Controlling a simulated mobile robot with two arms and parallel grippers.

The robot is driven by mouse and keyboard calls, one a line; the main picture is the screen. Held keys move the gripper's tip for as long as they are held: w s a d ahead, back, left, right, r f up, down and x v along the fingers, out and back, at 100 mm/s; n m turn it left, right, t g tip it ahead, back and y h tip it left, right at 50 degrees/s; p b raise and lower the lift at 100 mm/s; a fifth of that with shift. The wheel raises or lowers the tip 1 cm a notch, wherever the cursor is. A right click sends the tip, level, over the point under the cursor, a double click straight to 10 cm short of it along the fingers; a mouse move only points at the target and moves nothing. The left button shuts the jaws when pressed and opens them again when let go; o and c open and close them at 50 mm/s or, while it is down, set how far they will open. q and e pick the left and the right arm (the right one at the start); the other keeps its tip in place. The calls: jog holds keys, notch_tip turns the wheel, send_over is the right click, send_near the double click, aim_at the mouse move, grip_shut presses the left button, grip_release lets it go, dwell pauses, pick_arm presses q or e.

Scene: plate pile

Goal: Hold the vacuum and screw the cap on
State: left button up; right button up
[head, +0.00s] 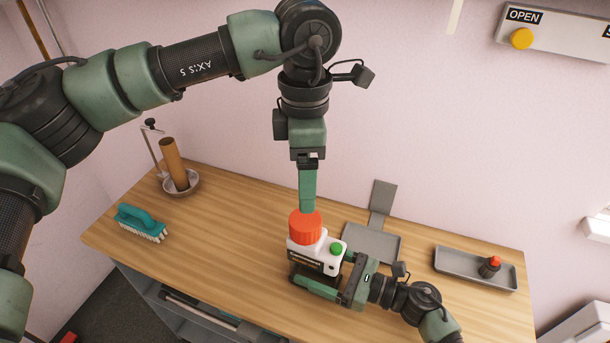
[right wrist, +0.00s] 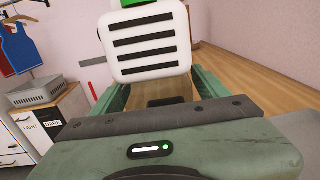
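The vacuum (head: 322,259) is a small white body with a green knob, upright on the wooden table. The right wrist view shows its slotted white side (right wrist: 145,45). A large red cap (head: 305,228) is on top of it; I cannot tell if it is seated. My left gripper (head: 306,208) points straight down at the cap's top, its fingers seen edge-on, so their gap is hidden. My right gripper (head: 330,272) comes from the right, low down, with one finger on each side of the vacuum's body, and appears shut on it.
A grey tray (head: 452,267) with a small red-topped black item (head: 489,267) lies at right. A grey dustpan-like plate (head: 366,243) lies behind the vacuum. A teal brush (head: 140,222) and a bowl (head: 188,188) holding a brown tube stand at left. The table between is clear.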

aim_at(340, 274)
pick_arm(q)
jog(key=shift+f, duration=0.1)
pick_arm(e)
jog(key=shift+d, duration=0.1)
jog(key=shift+s+d+f, duration=0.1)
jog(key=shift+d, duration=0.15)
pick_arm(q)
notch_tip(340, 274, down, 3)
jog(key=b, duration=0.3)
pick_arm(e)
jog(key=v, duration=0.6)
jog(key=shift+s+d, duration=0.15)
jog(key=shift+d, duration=0.1)
jog(key=shift+s+d, duration=0.1)
jog(key=shift+d, duration=0.2)
